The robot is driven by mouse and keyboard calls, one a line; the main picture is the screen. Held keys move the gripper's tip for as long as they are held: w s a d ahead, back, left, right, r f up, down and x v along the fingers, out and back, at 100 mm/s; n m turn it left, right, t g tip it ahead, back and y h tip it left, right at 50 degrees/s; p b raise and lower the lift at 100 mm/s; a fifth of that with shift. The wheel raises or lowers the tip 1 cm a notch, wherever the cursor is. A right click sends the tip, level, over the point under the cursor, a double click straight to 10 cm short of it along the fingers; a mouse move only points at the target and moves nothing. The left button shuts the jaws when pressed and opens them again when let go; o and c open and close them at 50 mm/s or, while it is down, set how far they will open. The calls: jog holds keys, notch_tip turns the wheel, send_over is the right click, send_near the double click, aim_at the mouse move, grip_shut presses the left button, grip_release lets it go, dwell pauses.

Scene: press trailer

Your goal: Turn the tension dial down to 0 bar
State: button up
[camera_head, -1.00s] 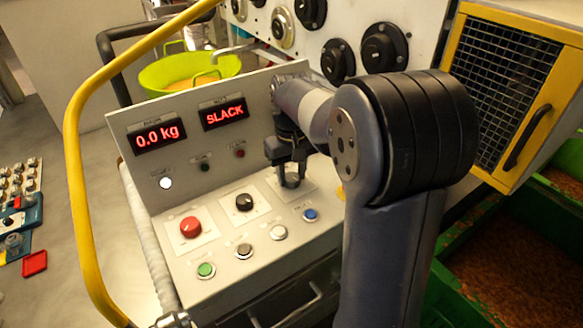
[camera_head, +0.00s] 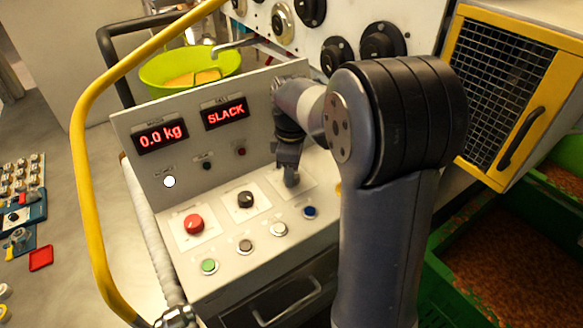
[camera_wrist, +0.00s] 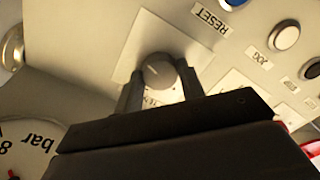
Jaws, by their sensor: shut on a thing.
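The tension dial (camera_wrist: 158,72) is a round dark grey knob with a pale pointer line, on a white square plate, in the wrist view. My gripper (camera_wrist: 161,80) is shut on it, one finger on each side. In the head view my gripper (camera_head: 291,182) points down onto the plate at the right of the panel and hides the dial. A gauge (camera_wrist: 25,150) marked "bar" shows in part at the lower left of the wrist view; its needle reading cannot be told.
The panel carries a red knob (camera_head: 194,224), a black knob (camera_head: 245,200), and a row of buttons including green (camera_head: 208,266) and blue (camera_head: 310,212). Displays read 0.0 kg (camera_head: 161,137) and SLACK (camera_head: 226,114). A yellow rail (camera_head: 82,190) curves along the left.

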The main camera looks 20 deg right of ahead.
jog(key=shift+n, duration=1.9)
jog(key=o, duration=1)
notch_tip(320, 180, up, 11)
jog(key=shift+f, duration=0.1)
notch_tip(320, 180, down, 11)
jog(key=shift+r, duration=0.1)
